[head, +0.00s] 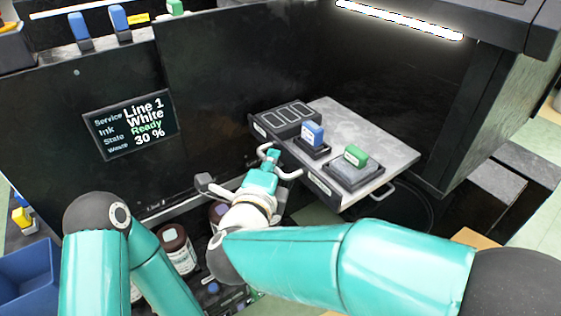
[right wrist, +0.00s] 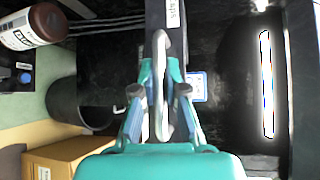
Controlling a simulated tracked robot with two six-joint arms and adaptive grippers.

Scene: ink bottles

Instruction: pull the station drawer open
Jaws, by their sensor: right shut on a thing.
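The station drawer (head: 385,150) has a grey top and a dark front face with small labels, and it juts out in front of the dark station housing. My right gripper (head: 268,168) is at the drawer's left front face. It is shut on the pale drawer handle, whose bar (right wrist: 161,75) runs upright between my fingers in the right wrist view. A blue-topped piece (head: 312,134) and a green-topped piece (head: 355,156) sit on the drawer.
A display (head: 130,124) on the dark panel reads Line 1 White, Ready, 30 %. Brown bottles (head: 178,249) stand below, partly hidden by my arms. A blue bin (head: 25,275) is at lower left. A cardboard box (right wrist: 75,150) shows in the right wrist view.

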